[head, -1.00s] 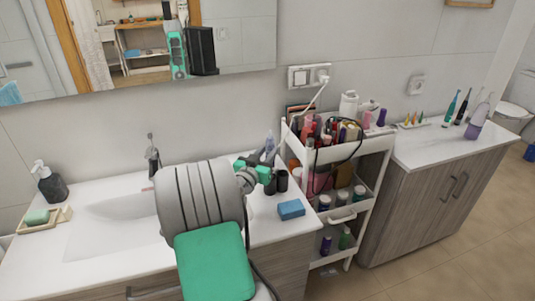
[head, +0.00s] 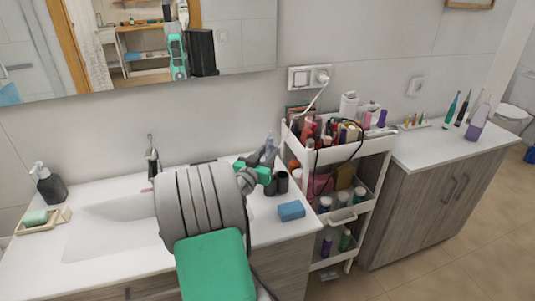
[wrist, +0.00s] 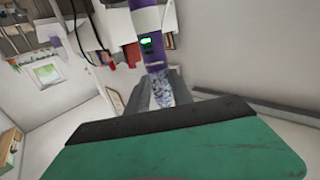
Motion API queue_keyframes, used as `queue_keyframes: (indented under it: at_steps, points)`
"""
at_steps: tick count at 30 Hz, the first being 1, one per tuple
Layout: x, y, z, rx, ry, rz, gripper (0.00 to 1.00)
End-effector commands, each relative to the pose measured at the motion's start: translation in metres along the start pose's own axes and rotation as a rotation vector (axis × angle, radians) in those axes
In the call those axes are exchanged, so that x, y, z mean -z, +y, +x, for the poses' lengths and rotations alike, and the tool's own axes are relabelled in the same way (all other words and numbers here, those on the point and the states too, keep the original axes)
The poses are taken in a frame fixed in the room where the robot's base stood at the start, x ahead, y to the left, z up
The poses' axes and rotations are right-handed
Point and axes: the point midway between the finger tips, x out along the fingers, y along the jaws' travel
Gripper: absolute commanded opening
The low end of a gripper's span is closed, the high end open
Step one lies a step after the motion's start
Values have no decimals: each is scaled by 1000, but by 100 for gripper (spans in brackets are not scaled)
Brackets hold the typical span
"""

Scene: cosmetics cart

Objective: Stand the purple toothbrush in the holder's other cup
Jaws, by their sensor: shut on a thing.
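My gripper (head: 265,166) is over the counter to the right of the sink, seen from behind in the head view. It is shut on the purple toothbrush, whose purple handle (wrist: 145,28) with a small lit green display fills the upper middle of the wrist view. A speckled lower part of the handle runs down between the jaws. In the head view the toothbrush (head: 271,148) shows small and greyish above the jaws. The dark holder cups (head: 282,181) stand just below and right of the gripper, partly hidden by it. I cannot tell whether the toothbrush touches a cup.
A blue block (head: 291,210) lies near the counter's front edge. A white cart (head: 338,153) full of cosmetics stands right of the counter. A soap bottle (head: 51,184) and soap dish (head: 45,219) are at the far left. The wall and mirror (head: 120,45) are behind.

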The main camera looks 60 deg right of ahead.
Motion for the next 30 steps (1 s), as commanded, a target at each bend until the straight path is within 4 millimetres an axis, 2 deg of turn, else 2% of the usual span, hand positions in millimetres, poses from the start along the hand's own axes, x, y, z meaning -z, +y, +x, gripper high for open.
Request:
queue_keyframes:
  at_steps: [21,30]
  points:
    - [0,0,0,0,1,0,0]
    - [-7,0,0,0,1,0,0]
